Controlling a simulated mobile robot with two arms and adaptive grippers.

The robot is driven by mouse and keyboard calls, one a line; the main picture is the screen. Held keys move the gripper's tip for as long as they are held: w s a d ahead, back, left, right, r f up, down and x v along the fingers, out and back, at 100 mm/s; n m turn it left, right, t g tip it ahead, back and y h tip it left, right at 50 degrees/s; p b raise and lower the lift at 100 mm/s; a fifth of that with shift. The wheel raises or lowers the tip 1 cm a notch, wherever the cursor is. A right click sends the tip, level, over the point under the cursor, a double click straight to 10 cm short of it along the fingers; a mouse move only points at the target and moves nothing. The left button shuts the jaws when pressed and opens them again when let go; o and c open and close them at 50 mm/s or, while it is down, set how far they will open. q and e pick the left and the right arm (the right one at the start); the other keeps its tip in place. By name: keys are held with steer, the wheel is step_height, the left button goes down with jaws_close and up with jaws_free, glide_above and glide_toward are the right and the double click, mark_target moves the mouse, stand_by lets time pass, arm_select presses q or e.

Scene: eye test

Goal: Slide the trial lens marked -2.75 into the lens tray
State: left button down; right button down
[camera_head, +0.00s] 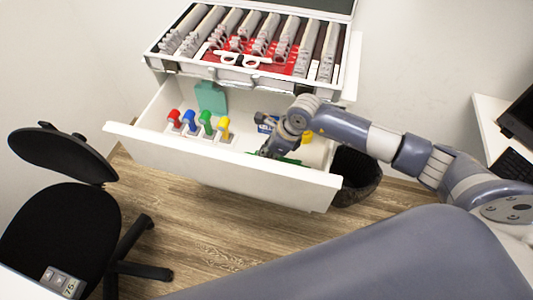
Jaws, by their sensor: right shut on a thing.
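An open lens case (195,66) stands on top of the white cabinet, with several rows of grey trial lenses and a red lining. I take it for the lens tray. No marking on any lens is readable, so I cannot tell which is -2.75. My right gripper (271,150) reaches from the right into the open drawer below the case. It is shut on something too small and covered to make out. A green item shows beside its fingertips. My left gripper is not in view.
A white trial frame (240,60) lies on the case. A dark bin (357,180) stands right of the drawer, a black chair (60,220) at left.

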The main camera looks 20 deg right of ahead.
steer(key=shift+f+b, duration=0.7)
steer(key=shift+f, duration=0.25)
steer(key=c, duration=1.7)
jaws_free()
steer(key=shift+d+r, duration=0.1)
steer(key=shift+r, duration=0.05)
steer(key=v, duration=1.1)
steer(key=shift+s+r, duration=0.1)
steer(key=shift+r, duration=0.3)
